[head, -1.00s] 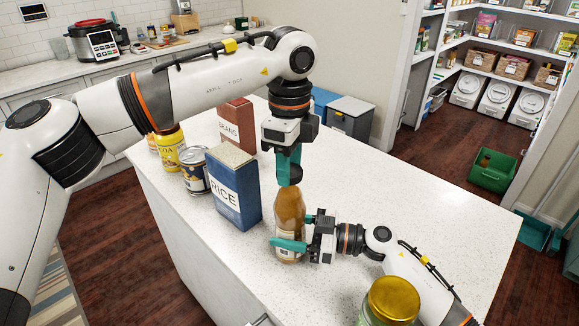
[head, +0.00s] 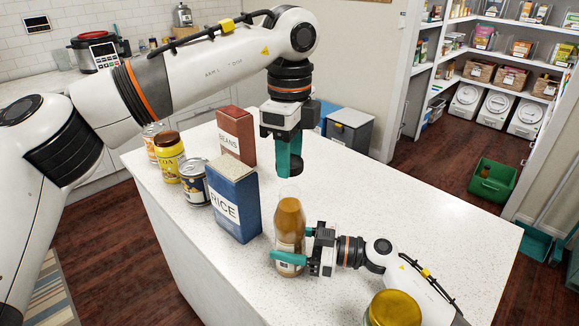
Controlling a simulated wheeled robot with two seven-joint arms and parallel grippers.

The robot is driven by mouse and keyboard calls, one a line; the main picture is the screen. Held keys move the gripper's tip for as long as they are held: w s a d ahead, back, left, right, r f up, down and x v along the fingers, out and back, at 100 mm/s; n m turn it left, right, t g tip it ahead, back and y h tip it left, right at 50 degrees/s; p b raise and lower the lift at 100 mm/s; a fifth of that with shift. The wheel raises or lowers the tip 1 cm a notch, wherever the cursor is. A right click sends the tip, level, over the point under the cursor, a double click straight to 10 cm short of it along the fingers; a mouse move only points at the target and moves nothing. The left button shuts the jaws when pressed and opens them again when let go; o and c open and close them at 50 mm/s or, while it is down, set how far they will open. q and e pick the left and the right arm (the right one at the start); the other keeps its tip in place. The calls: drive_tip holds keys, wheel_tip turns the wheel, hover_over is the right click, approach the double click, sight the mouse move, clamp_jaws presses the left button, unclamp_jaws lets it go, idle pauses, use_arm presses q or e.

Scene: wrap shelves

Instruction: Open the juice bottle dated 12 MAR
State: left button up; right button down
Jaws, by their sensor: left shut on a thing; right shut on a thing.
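The juice bottle (head: 290,219), amber with a pale label, stands upright on the white counter in the head view. Its neck top shows no cap. I cannot read a date on the label. My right gripper (head: 293,246) is shut around the bottle's body from the right. My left gripper (head: 290,158) points down, above and apart from the bottle. It is shut on a dark round cap (head: 290,170), partly hidden by its green fingers.
On the counter (head: 420,215) stand a blue RICE box (head: 234,205), a red BEANS box (head: 236,135), a can (head: 195,183), a yellow COCOA jar (head: 168,158) and another jar (head: 153,140). A gold-lidded jar (head: 394,308) is at the front. The counter's right side is clear.

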drive_tip(key=shift+c, duration=1.6)
unclamp_jaws()
